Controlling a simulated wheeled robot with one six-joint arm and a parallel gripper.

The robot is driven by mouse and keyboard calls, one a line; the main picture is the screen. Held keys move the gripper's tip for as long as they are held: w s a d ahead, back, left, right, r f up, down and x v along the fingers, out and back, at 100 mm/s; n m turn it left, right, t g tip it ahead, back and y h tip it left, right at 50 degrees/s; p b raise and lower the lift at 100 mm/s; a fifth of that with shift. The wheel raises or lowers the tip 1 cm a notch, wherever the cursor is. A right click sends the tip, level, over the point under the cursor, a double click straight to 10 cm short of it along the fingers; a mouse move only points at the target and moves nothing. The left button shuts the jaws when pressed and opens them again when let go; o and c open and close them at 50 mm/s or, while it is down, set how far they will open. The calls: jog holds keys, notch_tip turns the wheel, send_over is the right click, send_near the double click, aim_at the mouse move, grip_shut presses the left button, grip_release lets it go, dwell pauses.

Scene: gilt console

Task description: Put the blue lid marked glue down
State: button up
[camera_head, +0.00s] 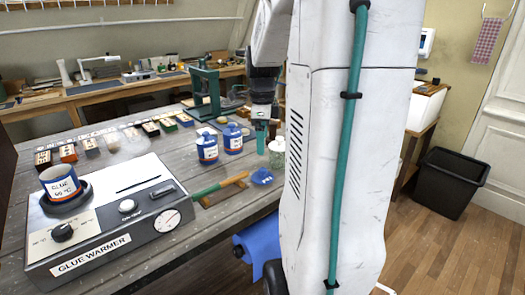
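A blue lid (262,177) lies on the grey wooden bench (165,150) near its right front edge. It has a small raised knob, and any marking on it is too small to read. My gripper (261,138) hangs above and behind the lid in the picture, fingers pointing down, clear of the lid. It shows edge-on, so its opening cannot be told, and I see nothing held in it. A blue pot labelled glue (62,186) sits, without a lid, in the dark ring of the glue warmer (110,222).
Two blue lidded jars (207,149) and a glass jar (277,152) stand near my gripper. A green-handled tool (218,185) lies left of the lid. A green press (205,90) stands behind. My white arm hides the bench's right part.

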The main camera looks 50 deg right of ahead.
jog(key=s+a+r+n, duration=0.1)
jog(key=a+r+n, duration=0.1)
jog(key=a+n, duration=0.5)
jog(key=s+a+r+n, duration=0.1)
jog(key=a+r+n, duration=0.1)
jog(key=a+n, duration=0.5)
jog(key=s+a+n, duration=0.5)
jog(key=a+n, duration=0.3)
jog(key=s+a+f+n+t, duration=0.1)
jog(key=s+a+n, duration=0.4)
jog(key=a+n, duration=0.2)
jog(key=shift+s+a+f+n, duration=0.3)
jog(key=shift+a+n, duration=0.1)
jog(key=shift+a, duration=0.2)
